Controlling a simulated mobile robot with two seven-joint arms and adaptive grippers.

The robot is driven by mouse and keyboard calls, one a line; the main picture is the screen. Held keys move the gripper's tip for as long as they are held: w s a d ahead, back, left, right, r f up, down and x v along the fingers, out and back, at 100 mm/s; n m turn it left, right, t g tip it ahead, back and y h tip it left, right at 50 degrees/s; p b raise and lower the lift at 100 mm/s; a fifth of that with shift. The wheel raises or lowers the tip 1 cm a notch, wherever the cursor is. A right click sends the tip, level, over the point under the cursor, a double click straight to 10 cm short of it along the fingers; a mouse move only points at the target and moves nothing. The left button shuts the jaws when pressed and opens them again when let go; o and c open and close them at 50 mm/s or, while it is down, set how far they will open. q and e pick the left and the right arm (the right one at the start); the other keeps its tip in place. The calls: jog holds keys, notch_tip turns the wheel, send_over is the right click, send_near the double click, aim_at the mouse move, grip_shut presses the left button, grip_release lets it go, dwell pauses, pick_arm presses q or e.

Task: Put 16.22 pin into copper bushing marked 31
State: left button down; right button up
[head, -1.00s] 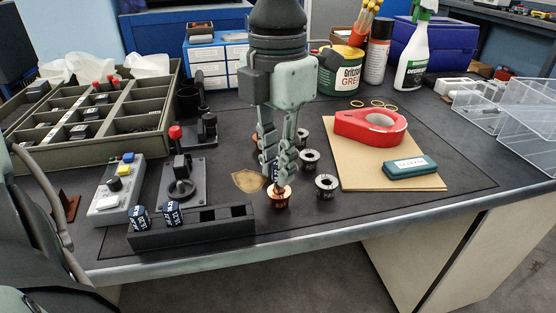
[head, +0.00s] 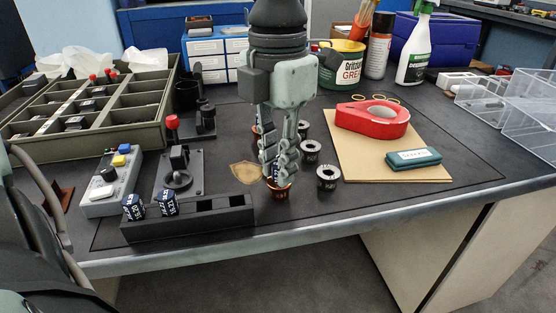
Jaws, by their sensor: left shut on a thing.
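My left gripper (head: 280,174) points down at the middle of the mat, its fingers shut on a dark blue pin (head: 274,168) that is mostly hidden between them. The fingertips are right at the mouth of a copper bushing (head: 279,192), and the pin's lower end is hidden there. I cannot read the bushing's mark or the held pin's label, nor tell how deep the pin sits. Two more blue-labelled pins, a left one (head: 133,206) and a right one (head: 167,203), stand in a black slotted rack (head: 190,226). My right gripper is not in view.
Steel-coloured bushings stand close on the right, a near one (head: 327,177) and a farther one (head: 310,152). A cardboard sheet (head: 366,170) carries red tape (head: 372,119) and a teal case (head: 413,158). A lever press (head: 179,172) and button box (head: 111,186) are left.

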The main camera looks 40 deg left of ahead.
pick_arm(q)
jog(key=shift+f, duration=0.1)
jog(key=c, duration=1.3)
grip_release()
jog(key=shift+c, duration=0.2)
notch_tip(320, 180, up, 12)
